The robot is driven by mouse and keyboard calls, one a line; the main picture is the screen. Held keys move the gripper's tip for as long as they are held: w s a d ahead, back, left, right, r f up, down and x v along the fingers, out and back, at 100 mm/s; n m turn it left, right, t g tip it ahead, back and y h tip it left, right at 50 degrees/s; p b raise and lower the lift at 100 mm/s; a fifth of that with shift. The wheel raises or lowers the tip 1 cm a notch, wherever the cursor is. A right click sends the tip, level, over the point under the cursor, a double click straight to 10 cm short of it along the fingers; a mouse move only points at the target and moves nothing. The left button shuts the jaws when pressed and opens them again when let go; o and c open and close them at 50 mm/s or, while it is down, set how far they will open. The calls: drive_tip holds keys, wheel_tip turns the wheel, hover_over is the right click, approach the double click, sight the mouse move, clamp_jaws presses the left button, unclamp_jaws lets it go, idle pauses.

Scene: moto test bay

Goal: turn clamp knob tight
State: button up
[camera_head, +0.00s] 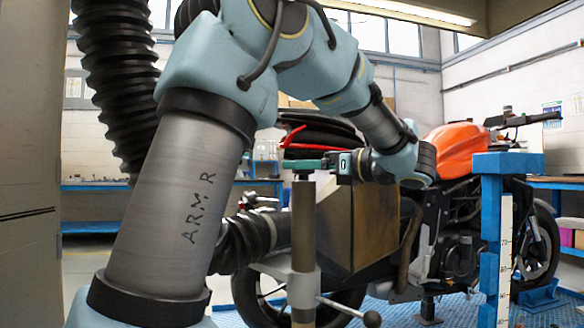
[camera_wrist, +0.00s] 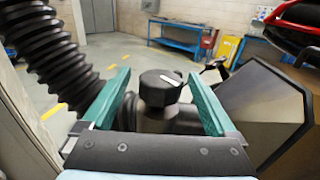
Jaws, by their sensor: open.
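The clamp knob (camera_wrist: 161,88) is dark and faceted with a white mark on top. In the wrist view it sits between the two green fingers of my gripper (camera_wrist: 158,72), which are open with a gap on each side. A grey cylindrical body (camera_wrist: 153,120) shows below the knob. In the head view my gripper (camera_head: 303,163) is level at the top of an upright post (camera_head: 303,225). The near finger hides the knob there, so I cannot tell whether a finger touches it.
A motorcycle with an orange tank (camera_head: 458,148) stands behind. A brown box-like case (camera_head: 365,222) is close right of the post. A bar with a dark ball end (camera_head: 372,319) sticks out low. A blue stand (camera_head: 492,230) is at right. A dark ribbed hose (camera_wrist: 48,62) is at left.

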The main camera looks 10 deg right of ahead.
drive_tip(key=shift+x, duration=1.85)
drive_tip(key=shift+c, duration=0.4)
drive_tip(key=c, duration=1.3)
drive_tip(key=shift+f, duration=0.1)
